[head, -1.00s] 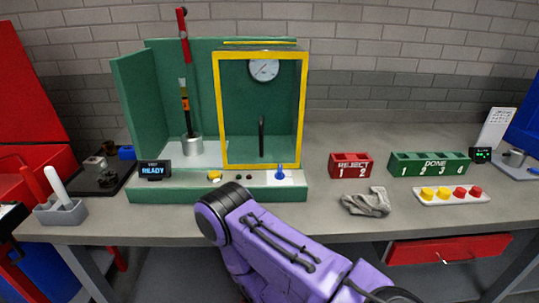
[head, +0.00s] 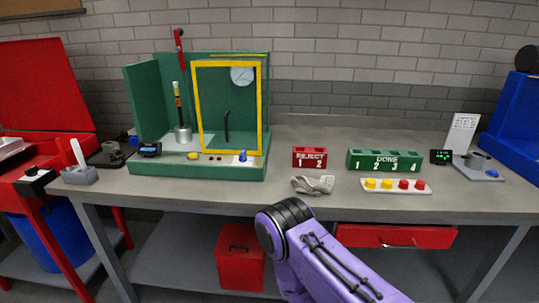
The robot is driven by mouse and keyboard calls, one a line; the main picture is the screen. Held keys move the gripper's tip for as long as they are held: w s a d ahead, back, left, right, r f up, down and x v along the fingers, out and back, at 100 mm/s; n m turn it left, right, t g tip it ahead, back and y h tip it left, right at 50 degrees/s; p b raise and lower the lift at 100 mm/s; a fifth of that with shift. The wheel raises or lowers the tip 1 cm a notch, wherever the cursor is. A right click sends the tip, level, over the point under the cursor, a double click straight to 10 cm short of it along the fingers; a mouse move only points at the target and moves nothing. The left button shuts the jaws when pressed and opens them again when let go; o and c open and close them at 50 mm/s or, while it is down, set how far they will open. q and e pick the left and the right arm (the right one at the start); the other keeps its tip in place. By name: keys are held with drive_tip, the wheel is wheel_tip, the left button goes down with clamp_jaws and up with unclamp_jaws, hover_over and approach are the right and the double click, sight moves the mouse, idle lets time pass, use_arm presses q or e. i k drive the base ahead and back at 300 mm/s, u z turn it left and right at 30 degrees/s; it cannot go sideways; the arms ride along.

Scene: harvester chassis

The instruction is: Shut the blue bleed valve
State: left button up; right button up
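The blue bleed valve (head: 242,157) stands on the front ledge of the green test stand (head: 215,172), at the right end. It looks like a small upright blue knob on a pale patch; its exact handle angle is too small to tell. A yellow-framed guard (head: 262,110) stands behind it, with a round gauge (head: 242,75) inside. One of my purple arms (head: 325,262) crosses the lower right of the head view, in front of the bench. Its gripper is out of view, and so is my other gripper.
The worktop (head: 285,135) is mostly clear behind the red REJECT rack (head: 310,163). A grey rag (head: 312,185), the green DONE rack (head: 350,164) and a tray of yellow and red caps (head: 395,191) lie to the right. A red bin (head: 240,262) stands below the bench.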

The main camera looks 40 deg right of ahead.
sight(243, 158)
drive_tip(key=z, duration=1.3)
drive_tip(key=i, duration=0.15)
